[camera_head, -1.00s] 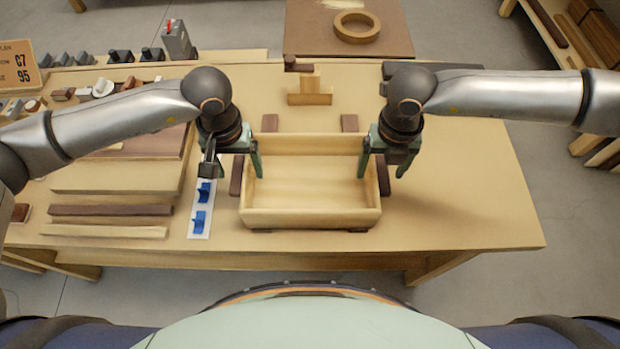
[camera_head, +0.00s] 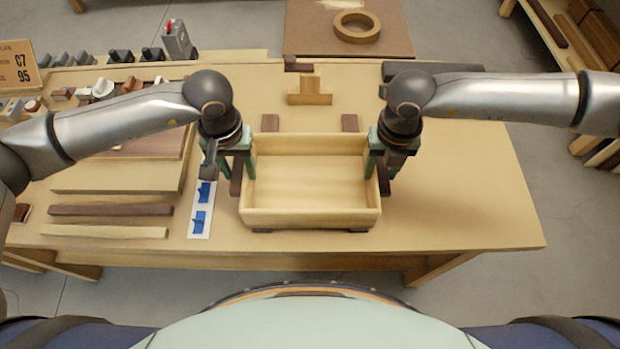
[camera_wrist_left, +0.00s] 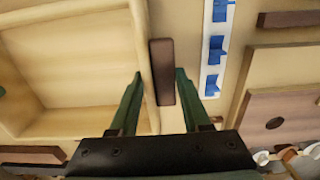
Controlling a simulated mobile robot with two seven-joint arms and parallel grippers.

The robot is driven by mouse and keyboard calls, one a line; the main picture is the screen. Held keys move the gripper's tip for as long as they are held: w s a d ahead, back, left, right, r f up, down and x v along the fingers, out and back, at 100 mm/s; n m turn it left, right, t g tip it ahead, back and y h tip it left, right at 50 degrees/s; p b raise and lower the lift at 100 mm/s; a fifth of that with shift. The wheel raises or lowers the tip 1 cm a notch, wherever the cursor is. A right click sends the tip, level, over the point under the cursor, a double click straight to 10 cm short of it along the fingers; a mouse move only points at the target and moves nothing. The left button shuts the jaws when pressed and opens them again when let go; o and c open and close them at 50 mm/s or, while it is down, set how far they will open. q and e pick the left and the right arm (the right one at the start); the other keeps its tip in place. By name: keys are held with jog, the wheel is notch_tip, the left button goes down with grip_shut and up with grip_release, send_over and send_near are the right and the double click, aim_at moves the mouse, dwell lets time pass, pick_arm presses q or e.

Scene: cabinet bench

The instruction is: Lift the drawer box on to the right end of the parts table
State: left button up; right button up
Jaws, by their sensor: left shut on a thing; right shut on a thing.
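The drawer box (camera_head: 310,217), a pale open wooden tray, sits empty near the middle front of the parts table (camera_head: 460,205). My left gripper (camera_head: 239,168) is shut on the box's left side wall. In the left wrist view, my left gripper's fingers (camera_wrist_left: 159,78) straddle the wall of the drawer box (camera_wrist_left: 75,122), one inside and one outside. My right gripper (camera_head: 379,170) is shut on the right side wall. The box looks level; whether its underside touches the table is hidden.
The table's right end is bare, apart from a dark flat piece (camera_head: 440,70) at the back. Dark blocks (camera_head: 270,123) lie around the box. A wooden T-shaped piece (camera_head: 310,92) stands behind it. Boards, strips (camera_head: 110,210) and a blue-marked card (camera_head: 200,222) lie to the left.

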pick_arm(q)
grip_shut()
pick_arm(e)
grip_shut()
pick_arm(q)
jog(key=shift+w+r, duration=0.1)
jog(key=shift+r, duration=0.1)
pick_arm(e)
jog(key=shift+w+r, duration=0.1)
jog(key=shift+r, duration=0.05)
